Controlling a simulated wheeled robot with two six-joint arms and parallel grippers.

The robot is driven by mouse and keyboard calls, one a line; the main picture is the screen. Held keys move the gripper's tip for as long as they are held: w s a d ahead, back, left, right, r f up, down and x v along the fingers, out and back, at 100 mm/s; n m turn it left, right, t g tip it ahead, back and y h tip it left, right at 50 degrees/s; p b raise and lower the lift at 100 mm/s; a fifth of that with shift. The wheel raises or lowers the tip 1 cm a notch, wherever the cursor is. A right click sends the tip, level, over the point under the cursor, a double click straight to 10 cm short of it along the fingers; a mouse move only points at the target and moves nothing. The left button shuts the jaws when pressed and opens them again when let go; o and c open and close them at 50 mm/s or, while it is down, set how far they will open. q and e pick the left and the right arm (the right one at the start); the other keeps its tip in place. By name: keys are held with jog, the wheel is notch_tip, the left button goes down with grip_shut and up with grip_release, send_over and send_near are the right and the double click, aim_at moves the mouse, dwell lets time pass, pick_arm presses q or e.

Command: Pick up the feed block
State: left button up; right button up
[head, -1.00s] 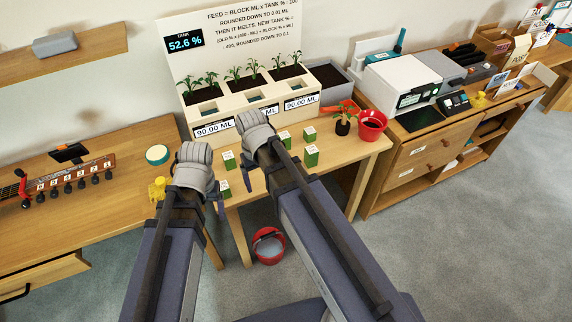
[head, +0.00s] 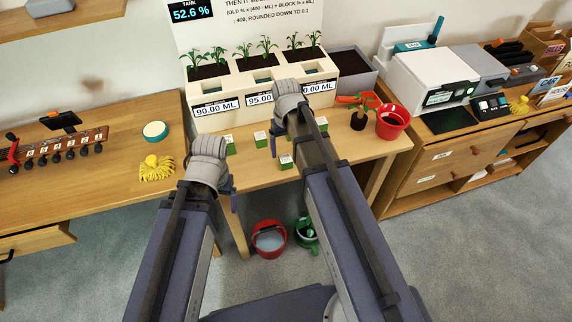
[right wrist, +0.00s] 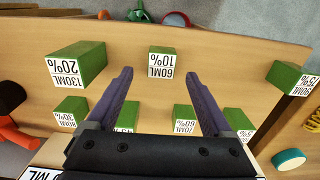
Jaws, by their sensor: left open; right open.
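Several green feed blocks with white labels stand on the wooden table. In the right wrist view, the block marked 60ML 10% (right wrist: 165,62) lies ahead, between the lines of my right gripper's (right wrist: 158,78) spread, empty fingers. The 70ML 60% block (right wrist: 186,114) is partly behind the gripper body. In the head view, a block (head: 286,161) stands near my right gripper (head: 283,135), whose fingers are mostly hidden. My left gripper (head: 228,185) is open by the table's left edge, its fingers partly hidden.
A planter (head: 215,120) with ML labels and seedlings stands behind the blocks; the tank display (head: 191,10) reads 52.6 %. A potted plant (head: 358,120) and red pot (head: 392,121) stand right. A red bucket (head: 269,239) and green can (head: 306,236) are on the floor.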

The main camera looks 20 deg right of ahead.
aim_at(286, 165)
jog(key=shift+s+a+f+b, duration=0.1)
jog(key=shift+f+b, duration=2.5)
jog(key=shift+f, duration=0.2)
jog(key=shift+r, duration=0.1)
jog(key=shift+c, duration=0.2)
grip_shut()
